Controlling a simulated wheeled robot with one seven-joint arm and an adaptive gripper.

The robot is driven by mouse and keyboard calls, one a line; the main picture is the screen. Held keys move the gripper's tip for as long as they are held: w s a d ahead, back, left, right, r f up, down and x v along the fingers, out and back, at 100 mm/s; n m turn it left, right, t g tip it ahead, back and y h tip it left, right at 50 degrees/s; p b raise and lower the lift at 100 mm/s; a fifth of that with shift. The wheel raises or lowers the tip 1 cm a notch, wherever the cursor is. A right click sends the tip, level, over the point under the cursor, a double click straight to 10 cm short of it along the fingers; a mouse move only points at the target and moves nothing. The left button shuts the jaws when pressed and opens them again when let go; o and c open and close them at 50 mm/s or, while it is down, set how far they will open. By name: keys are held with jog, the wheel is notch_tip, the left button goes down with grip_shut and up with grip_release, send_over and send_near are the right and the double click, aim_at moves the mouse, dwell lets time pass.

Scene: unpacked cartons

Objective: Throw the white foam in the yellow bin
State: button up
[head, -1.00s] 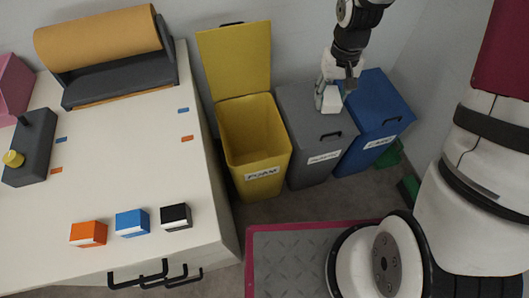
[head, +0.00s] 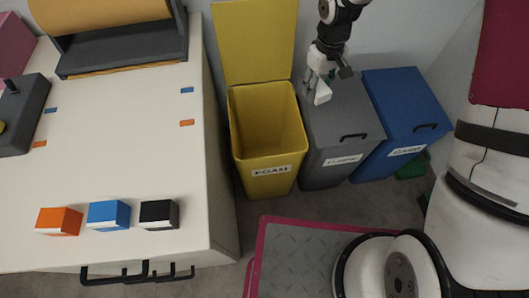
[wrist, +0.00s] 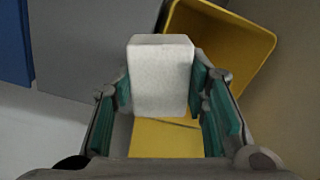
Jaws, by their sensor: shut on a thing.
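The white foam (wrist: 160,75) is a pale block held between the green-padded fingers of my gripper (wrist: 162,90) in the wrist view. In the head view the foam (head: 322,93) hangs below my gripper (head: 316,84), over the grey bin's lid near its left edge. The yellow bin (head: 269,174) is labelled FOAM. Its lid (head: 254,42) stands open against the wall and its inside looks empty. The gripper is just to the right of the yellow bin's opening. In the wrist view the yellow bin (wrist: 245,45) shows behind the foam, towards the upper right.
A grey bin (head: 343,135) and a blue bin (head: 405,110), both with lids shut, stand right of the yellow one. A white worktop (head: 120,130) on the left carries orange (head: 59,221), blue (head: 108,214) and black (head: 159,214) boxes and a paper-roll holder (head: 125,50).

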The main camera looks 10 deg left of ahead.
jog(key=w+a+f+n+b, duration=0.2)
jog(key=a+f+b, duration=0.4)
jog(key=f, duration=0.3)
jog(key=w+a+f+n+b, duration=0.2)
jog(key=a+f+n+b, duration=0.3)
jog(key=f, duration=0.5)
jog(key=shift+a+f+b, duration=0.2)
jog(key=shift+a+b, duration=0.3)
jog(key=shift+a, duration=0.75)
jog(key=shift+w, duration=0.1)
jog(key=o, duration=0.9)
jog(key=shift+r, duration=0.1)
notch_tip(320, 180, up, 12)
jog(key=shift+f, duration=0.1)
